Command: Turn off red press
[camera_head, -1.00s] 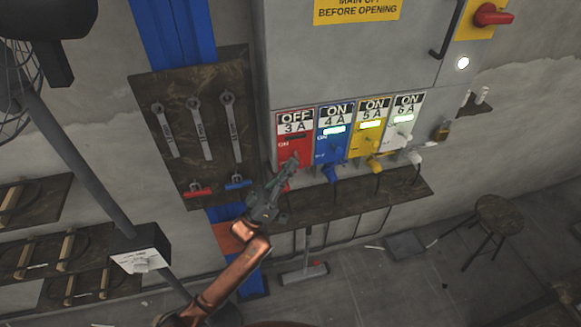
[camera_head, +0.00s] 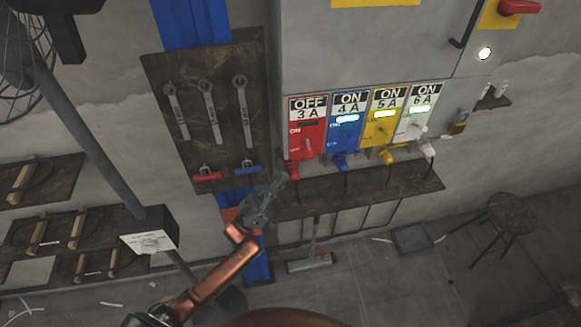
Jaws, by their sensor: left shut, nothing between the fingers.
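The red switch panel (camera_head: 307,133) is at the left end of a row on the grey cabinet. Its label reads OFF 3 A and its small window is dark. A red plug (camera_head: 292,170) hangs at its lower left. My left gripper (camera_head: 280,184) is shut and empty, just below and left of the red panel, apart from its lever in the picture; whether it touches the plug I cannot tell. My right gripper is not in view.
Blue (camera_head: 346,125), yellow (camera_head: 384,120) and white (camera_head: 419,115) panels beside it read ON with lit windows. A dark shelf (camera_head: 400,192) juts out below. A wrench board (camera_head: 160,72) hangs at left. A stool (camera_head: 512,212) stands at right.

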